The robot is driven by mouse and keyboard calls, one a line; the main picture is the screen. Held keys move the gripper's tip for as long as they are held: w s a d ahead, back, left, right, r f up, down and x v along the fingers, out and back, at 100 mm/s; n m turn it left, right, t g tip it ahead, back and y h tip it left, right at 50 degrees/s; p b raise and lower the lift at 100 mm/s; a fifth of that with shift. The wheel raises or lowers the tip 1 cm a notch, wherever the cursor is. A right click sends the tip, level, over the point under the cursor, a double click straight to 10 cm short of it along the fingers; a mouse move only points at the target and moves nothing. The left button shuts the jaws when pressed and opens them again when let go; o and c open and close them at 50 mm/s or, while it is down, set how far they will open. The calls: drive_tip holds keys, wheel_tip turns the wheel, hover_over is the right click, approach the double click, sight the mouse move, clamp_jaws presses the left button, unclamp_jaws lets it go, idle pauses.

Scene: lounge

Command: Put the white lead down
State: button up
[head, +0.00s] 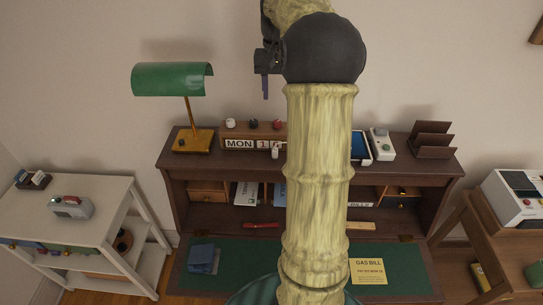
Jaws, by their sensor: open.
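My gripper (265,88) shows partly at the top, left of my arm's dark round joint. It points down, above the back of the desk, with a purple finger visible. It is open, and I see nothing held in it. A small white piece (275,153) stands in front of the calendar on the desk's top shelf, below my gripper and apart from it. I cannot tell whether it is the white lead. I make out no other white lead, and my arm hides the middle of the desk.
The dark wooden desk (178,185) holds a green lamp (172,78), a block calendar (240,143), a white device (381,144) and a letter rack (432,139). A gas bill (368,271) lies on the green writing surface. A white cart (100,195) stands left, a wooden side table (478,222) right.

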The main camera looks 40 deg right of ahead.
drive_tip(key=p, duration=0.3)
hover_over(275, 146)
drive_tip(key=f, duration=1.2)
drive_tip(key=shift+w+d+f, duration=0.1)
drive_tip(key=shift+d, duration=0.15)
drive_tip(key=f, duration=0.1)
drive_tip(key=f+p, duration=0.1)
drive_tip(key=f, duration=0.1)
drive_tip(key=f+p, duration=0.1)
drive_tip(key=shift+a+f, duration=0.3)
drive_tip(key=shift+f, duration=0.3)
drive_tip(key=shift+f, duration=0.25)
clamp_jaws()
